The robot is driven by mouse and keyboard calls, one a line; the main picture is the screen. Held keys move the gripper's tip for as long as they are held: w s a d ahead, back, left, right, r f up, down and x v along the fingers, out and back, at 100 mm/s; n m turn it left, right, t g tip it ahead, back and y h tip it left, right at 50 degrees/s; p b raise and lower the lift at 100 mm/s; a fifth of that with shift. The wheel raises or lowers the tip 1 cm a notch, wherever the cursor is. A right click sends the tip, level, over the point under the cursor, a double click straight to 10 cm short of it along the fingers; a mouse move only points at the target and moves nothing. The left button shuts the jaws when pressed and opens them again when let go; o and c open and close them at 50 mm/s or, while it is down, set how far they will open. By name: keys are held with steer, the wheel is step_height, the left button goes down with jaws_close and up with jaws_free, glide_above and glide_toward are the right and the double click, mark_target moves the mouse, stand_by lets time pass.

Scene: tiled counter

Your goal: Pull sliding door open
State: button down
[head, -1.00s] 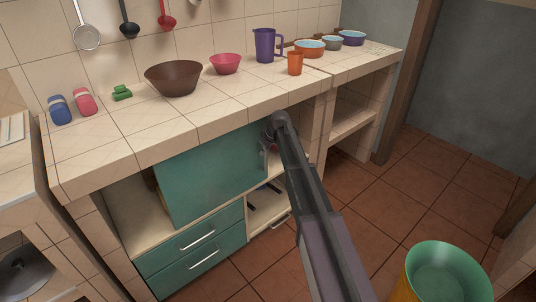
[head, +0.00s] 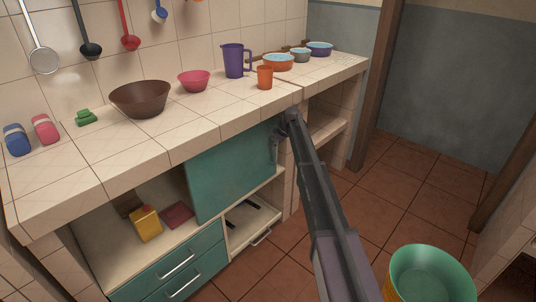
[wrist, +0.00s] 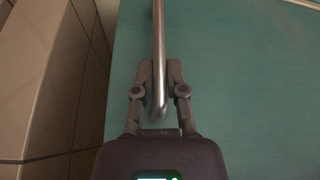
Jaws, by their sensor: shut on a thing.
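The teal sliding door (head: 232,172) stands under the tiled counter, over the right part of the cabinet opening. The left part of the opening is uncovered. In the wrist view the door (wrist: 240,70) fills most of the picture, with its metal bar handle (wrist: 159,50) running up the middle. My gripper (wrist: 159,88) is shut on the handle, one finger on each side of it. In the head view my gripper (head: 275,148) is at the door's right edge, partly hidden by my arm.
Inside the opening are a yellow box (head: 146,223) and a dark red item (head: 177,215). Teal drawers (head: 178,268) sit below. A tiled pillar (wrist: 50,80) is close left of the handle in the wrist view. A green and yellow bin (head: 430,272) stands on the floor at lower right.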

steer(key=shift+w+d, duration=0.7)
steer(key=shift+d, duration=0.25)
steer(key=shift+w+d, duration=0.7)
steer(key=shift+d, duration=0.2)
steer(key=c, duration=0.7)
jaws_free()
steer(key=shift+a, duration=0.1)
steer(key=shift+w, duration=0.1)
steer(key=shift+r, duration=0.1)
